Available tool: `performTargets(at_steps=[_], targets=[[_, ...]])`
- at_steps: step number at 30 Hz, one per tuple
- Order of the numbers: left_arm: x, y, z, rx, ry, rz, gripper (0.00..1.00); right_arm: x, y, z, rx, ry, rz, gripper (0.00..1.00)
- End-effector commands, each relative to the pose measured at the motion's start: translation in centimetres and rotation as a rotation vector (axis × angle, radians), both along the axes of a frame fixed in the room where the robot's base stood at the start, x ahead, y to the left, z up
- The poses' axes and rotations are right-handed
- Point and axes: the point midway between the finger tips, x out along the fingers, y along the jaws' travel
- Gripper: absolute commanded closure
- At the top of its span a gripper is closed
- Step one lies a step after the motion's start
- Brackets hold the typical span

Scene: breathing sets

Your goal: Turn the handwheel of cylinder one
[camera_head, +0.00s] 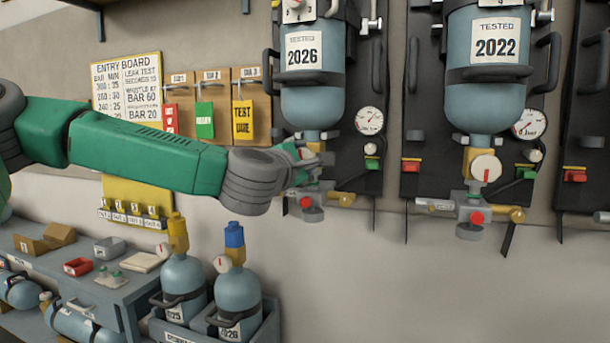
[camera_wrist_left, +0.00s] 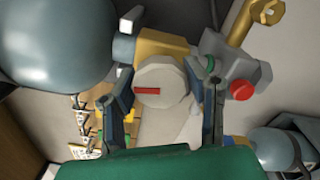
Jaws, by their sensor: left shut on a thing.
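A blue-grey cylinder labelled TESTED 2026 (camera_head: 310,100) hangs valve down on the left backplate. My left gripper (camera_head: 303,160) is at its valve, below the neck. In the left wrist view, the cream round handwheel (camera_wrist_left: 160,88) with a red mark sits between the two fingers of my left gripper (camera_wrist_left: 166,92). The fingers are shut on its two sides. The red mark lies about level in that view. The brass valve body (camera_wrist_left: 160,45) is beside the wheel. In the head view my gripper mostly hides this handwheel. My right gripper is not in view.
A second cylinder labelled 2022 (camera_head: 490,95), with its own cream handwheel (camera_head: 486,168), hangs to the right. A gauge (camera_head: 369,121) is beside the first cylinder. Below stand two spare cylinders in a crate (camera_head: 265,327) and a bench (camera_head: 70,283). The lower right wall is clear.

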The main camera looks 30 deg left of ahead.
Motion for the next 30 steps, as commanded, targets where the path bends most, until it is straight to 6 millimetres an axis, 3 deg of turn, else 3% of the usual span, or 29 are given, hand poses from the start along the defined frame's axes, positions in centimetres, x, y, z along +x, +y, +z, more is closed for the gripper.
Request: performTargets(at_steps=[1,30], targets=[[0.0,0.2,-0.7,-0.049,-0.007,0.004,0.88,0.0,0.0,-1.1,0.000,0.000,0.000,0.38],[0.1,0.1,-1.2,-0.942,-0.216,-0.001,0.88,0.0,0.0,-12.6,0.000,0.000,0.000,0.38]])
